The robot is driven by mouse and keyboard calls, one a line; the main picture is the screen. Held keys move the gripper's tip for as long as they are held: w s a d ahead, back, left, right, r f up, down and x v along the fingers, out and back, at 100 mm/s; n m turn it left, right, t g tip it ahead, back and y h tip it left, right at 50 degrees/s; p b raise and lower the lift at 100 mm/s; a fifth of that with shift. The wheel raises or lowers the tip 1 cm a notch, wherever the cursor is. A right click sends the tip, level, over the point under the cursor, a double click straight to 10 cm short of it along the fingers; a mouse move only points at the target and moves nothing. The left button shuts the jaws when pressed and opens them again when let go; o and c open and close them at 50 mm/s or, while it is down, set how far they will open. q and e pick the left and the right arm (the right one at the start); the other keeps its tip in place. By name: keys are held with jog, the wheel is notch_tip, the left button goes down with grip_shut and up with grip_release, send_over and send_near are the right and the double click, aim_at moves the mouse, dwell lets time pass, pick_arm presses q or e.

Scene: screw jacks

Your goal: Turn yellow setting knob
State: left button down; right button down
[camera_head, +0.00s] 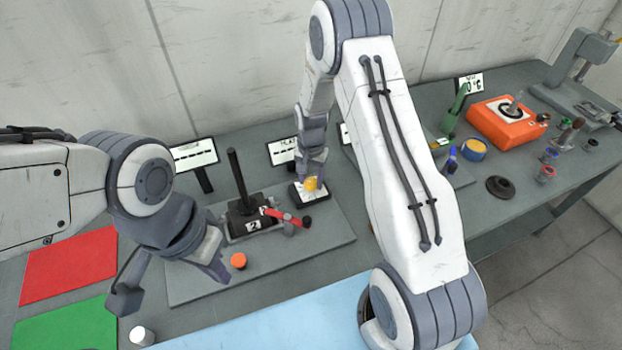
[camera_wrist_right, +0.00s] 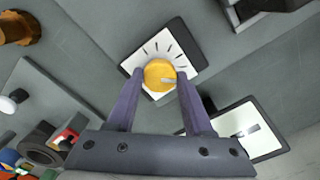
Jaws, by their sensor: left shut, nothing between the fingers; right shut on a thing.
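The yellow setting knob (camera_head: 311,184) sits on a small dial plate (camera_head: 300,195) with a white face on the grey board. In the right wrist view the knob (camera_wrist_right: 160,74) has a pale pointer mark, and black tick lines fan out beside it on the dial plate (camera_wrist_right: 178,38). My right gripper (camera_wrist_right: 158,84) is shut on the knob from above, one finger on each side. My left gripper (camera_head: 170,285) is shut and empty above the front left of the board, away from the knob.
An orange cap (camera_head: 238,261) lies in front. Red (camera_head: 70,268) and green (camera_head: 65,325) mats lie left. An orange device (camera_head: 508,122) and several small parts stand right.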

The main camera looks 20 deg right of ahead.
jog(key=n+b, duration=0.1)
jog(key=n, duration=0.3)
jog(key=shift+w+n+b, duration=0.1)
jog(key=shift+n+b, duration=0.55)
jog(key=shift+n, duration=1.55)
jog(key=shift+c, duration=1.5)
grip_release()
jog(key=shift+r, duration=0.1)
